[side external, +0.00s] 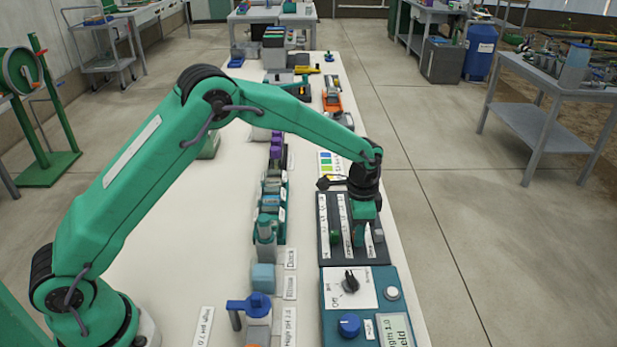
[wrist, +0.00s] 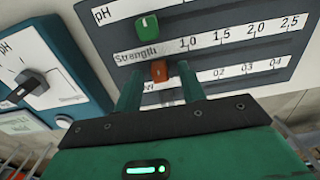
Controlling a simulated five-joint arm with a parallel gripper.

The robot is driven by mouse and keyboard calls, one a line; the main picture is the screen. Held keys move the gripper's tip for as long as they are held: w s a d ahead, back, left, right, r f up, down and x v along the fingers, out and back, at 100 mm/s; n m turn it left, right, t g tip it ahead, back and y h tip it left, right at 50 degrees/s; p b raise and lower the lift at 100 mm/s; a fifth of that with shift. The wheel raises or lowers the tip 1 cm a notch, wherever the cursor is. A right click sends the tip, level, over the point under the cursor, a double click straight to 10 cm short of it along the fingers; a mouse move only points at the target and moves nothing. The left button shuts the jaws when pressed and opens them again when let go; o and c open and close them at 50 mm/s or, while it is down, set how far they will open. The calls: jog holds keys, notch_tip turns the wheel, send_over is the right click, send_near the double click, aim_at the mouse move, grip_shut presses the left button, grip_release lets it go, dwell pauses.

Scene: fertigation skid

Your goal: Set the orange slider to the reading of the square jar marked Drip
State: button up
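The orange slider (wrist: 159,72) is a small knob on the dark slider panel (wrist: 225,62), just under the word Strength and left of the 1.0 mark. My gripper (wrist: 160,75) is open, with one finger on each side of the orange slider and gaps between. I cannot tell how deep the fingers reach. In the side view my gripper (side external: 360,236) points down over the panel (side external: 327,254) and hides the orange slider. A green knob (wrist: 147,26) sits on the pH row. I cannot pick out a square jar marked Drip; the labels there are too small or turned.
A teal box (side external: 332,310) with a black dial (side external: 350,282) and a blue knob (side external: 349,325) stands beside the panel's near end. A row of jars and blocks (side external: 268,215) with white labels runs along the panel's left. The white bench (side external: 190,250) is clear farther left.

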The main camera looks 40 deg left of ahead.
grip_shut()
jog(key=shift+w+a, duration=1.4)
jog(key=shift+w, duration=0.05)
grip_release()
jog(key=shift+r, duration=0.15)
